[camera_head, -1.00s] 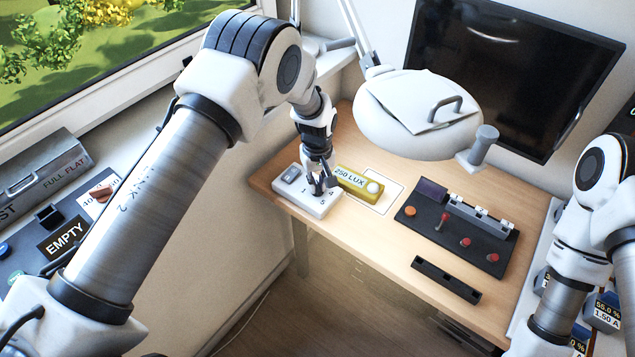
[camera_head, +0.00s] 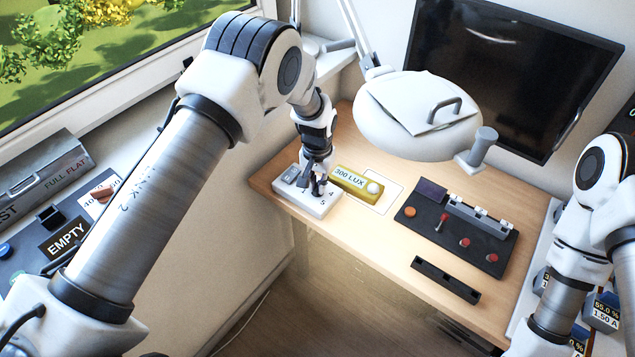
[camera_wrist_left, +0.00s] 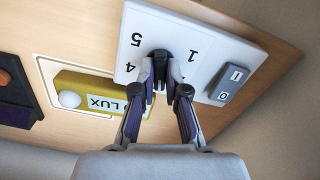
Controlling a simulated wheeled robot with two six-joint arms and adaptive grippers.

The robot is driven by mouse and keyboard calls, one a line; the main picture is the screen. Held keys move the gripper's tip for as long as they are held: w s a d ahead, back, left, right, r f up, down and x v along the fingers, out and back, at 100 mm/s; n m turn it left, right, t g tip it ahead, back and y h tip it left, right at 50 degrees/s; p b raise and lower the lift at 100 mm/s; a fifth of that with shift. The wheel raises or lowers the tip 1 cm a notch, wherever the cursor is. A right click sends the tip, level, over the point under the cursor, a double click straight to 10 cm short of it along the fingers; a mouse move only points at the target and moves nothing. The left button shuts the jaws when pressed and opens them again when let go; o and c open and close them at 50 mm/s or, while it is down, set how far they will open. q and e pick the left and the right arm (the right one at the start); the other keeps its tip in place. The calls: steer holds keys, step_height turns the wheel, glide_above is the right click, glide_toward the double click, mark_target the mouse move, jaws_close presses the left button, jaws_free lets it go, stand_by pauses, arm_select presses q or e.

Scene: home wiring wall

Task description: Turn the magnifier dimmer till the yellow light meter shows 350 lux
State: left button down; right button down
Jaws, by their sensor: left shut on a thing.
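The white dimmer box (camera_head: 290,197) sits at the left of the wooden desk, with a grey rocker switch and printed numbers. It also shows in the left wrist view (camera_wrist_left: 203,40). My left gripper (camera_head: 319,187) is shut on the dark dimmer knob (camera_wrist_left: 160,56), which it largely hides in the head view. The yellow light meter (camera_head: 356,184) lies just right of the box and reads 300 LUX. In the left wrist view the meter (camera_wrist_left: 84,90) is partly covered by my finger. The white magnifier lamp (camera_head: 410,125) hangs above the desk. My right gripper is out of view.
A dark panel (camera_head: 450,232) with red and orange controls lies right of the meter. A black slotted bar (camera_head: 445,279) lies near the front edge. A dark screen (camera_head: 510,75) stands at the back. A window is at the left.

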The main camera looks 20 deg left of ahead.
mark_target(317, 186)
arm_select(q)
steer(key=shift+w, duration=0.1)
stand_by(0.3)
steer(key=c, duration=1.2)
jaws_free()
steer(key=shift+r, duration=0.1)
step_height(317, 186, up, 12)
